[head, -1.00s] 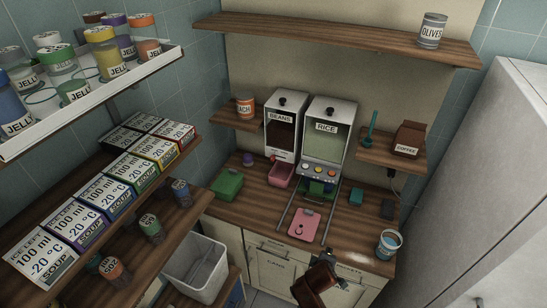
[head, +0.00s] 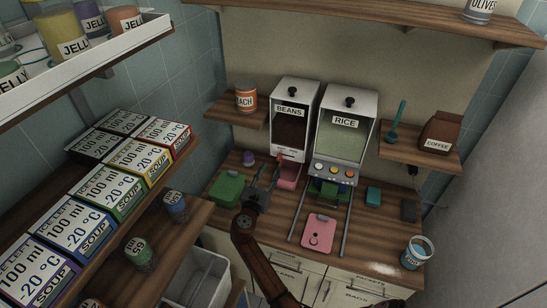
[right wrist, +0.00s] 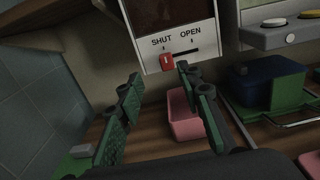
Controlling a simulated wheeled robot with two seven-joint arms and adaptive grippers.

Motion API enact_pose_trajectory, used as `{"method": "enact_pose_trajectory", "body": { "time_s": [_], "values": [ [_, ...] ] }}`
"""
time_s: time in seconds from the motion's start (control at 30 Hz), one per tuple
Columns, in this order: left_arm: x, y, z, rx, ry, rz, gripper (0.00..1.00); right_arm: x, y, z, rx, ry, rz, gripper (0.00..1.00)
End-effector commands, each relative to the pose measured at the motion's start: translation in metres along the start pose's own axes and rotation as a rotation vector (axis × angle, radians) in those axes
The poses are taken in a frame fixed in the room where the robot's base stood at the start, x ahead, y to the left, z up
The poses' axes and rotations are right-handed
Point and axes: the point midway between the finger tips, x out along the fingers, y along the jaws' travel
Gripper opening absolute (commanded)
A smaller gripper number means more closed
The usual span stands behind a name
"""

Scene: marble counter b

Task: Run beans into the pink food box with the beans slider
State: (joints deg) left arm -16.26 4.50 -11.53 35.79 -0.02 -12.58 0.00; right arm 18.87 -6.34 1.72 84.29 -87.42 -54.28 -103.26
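The beans dispenser (head: 291,125) stands at the back of the counter with dark beans behind its window. Its red slider (right wrist: 167,62) sits at the SHUT end of a slot running right toward OPEN. The pink food box (head: 289,177) is on the counter below it; it also shows in the right wrist view (right wrist: 185,118), its inside partly hidden by a finger. My right gripper (head: 266,177) is open and empty, in front of the dispenser and left of the pink box. In the right wrist view its fingers (right wrist: 160,95) are apart, below the slider.
The rice dispenser (head: 346,125) stands to the right, with metal rails in front. A pink lid-like plate (head: 318,233) lies between the rails. A green box (head: 230,188) is left of my right gripper. A blue cup (head: 415,255) stands near the right edge.

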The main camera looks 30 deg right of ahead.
Motion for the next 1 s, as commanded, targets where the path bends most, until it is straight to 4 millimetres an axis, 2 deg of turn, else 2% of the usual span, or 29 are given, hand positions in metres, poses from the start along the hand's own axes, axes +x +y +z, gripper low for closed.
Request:
{"method": "enact_pose_trajectory", "body": {
  "time_s": [0.1, 0.3, 0.37, 0.53, 0.77, 0.9, 1.0],
  "values": [
    [-0.001, 0.001, 0.007, -0.002, -0.007, 0.0, 0.4, 0.014, -0.003, 0.003, -0.019, -0.009, -0.006, 0.33],
    [-0.004, 0.003, 0.037, -0.009, -0.045, 0.002, 0.4, 0.048, -0.01, 0.004, -0.016, -0.009, -0.015, 0.33],
    [-0.004, 0.003, 0.04, -0.01, -0.048, 0.002, 0.4, 0.057, -0.011, 0.003, -0.015, -0.007, -0.015, 0.33],
    [-0.004, 0.002, 0.03, -0.008, -0.036, 0.001, 0.4, 0.074, -0.01, 0.002, -0.014, -0.006, -0.014, 0.33],
    [-0.003, -0.001, 0.005, -0.004, -0.003, -0.001, 0.4, 0.08, -0.009, 0.002, -0.011, -0.005, -0.012, 0.33],
    [-0.003, -0.001, 0.004, -0.003, -0.003, -0.001, 0.4, 0.08, -0.008, 0.002, -0.012, -0.005, -0.011, 0.33],
    [-0.003, 0.0, 0.01, -0.004, -0.009, -0.001, 0.4, 0.08, -0.008, 0.002, -0.012, -0.005, -0.011, 0.26]
  ]
}}
